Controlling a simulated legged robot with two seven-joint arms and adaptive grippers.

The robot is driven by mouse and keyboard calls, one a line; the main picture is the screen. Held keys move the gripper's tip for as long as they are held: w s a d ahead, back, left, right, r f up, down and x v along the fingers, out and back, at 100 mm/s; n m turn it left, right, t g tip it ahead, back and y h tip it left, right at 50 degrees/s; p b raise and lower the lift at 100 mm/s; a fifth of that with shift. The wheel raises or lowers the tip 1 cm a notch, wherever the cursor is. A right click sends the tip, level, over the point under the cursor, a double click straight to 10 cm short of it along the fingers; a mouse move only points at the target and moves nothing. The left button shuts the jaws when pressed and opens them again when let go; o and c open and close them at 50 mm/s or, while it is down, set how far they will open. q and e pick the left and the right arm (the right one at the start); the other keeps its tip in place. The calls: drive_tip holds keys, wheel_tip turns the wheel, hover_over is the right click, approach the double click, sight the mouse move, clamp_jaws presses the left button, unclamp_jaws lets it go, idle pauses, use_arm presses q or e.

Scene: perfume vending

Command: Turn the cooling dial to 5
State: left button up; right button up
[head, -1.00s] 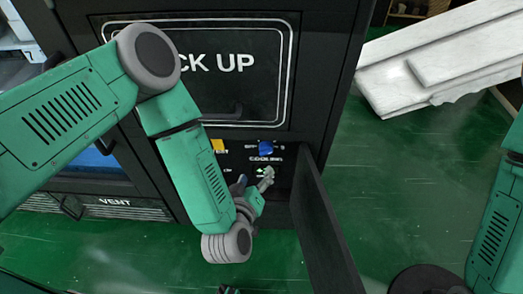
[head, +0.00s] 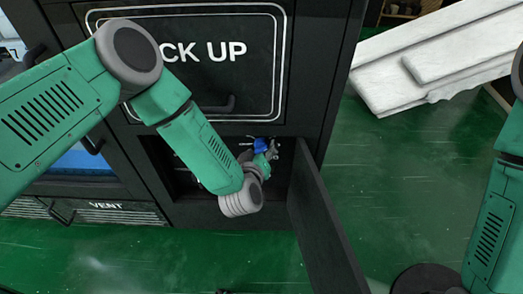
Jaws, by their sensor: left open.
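The blue cooling dial (head: 261,146) is on the control panel in the open recess at the bottom of the black machine. My left gripper (head: 271,150) is open at the dial, with its fingers beside and partly in front of it. I cannot tell whether they touch it. The dial's pointer and number marks are hidden or too small to read, and the cooling label is covered by the gripper and wrist. My right arm (head: 490,220) comes in at the right edge, but its gripper does not show.
The black hatch door (head: 325,225) stands open to the right of the recess. The pick-up panel (head: 205,60) with its handle is above. A vent (head: 110,213) is at lower left. White slabs (head: 430,65) lie at upper right.

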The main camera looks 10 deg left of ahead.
use_arm(q)
drive_tip(key=c, duration=1.2)
drive_tip(key=shift+o, duration=0.3)
drive_tip(key=shift+n+h, duration=0.4)
drive_tip(key=shift+n, duration=0.3)
drive_tip(key=shift+s, duration=0.1)
drive_tip(key=o, duration=1.1)
drive_tip(key=shift+o, duration=0.2)
drive_tip(key=v, duration=1.1)
drive_tip(key=shift+s, duration=0.5)
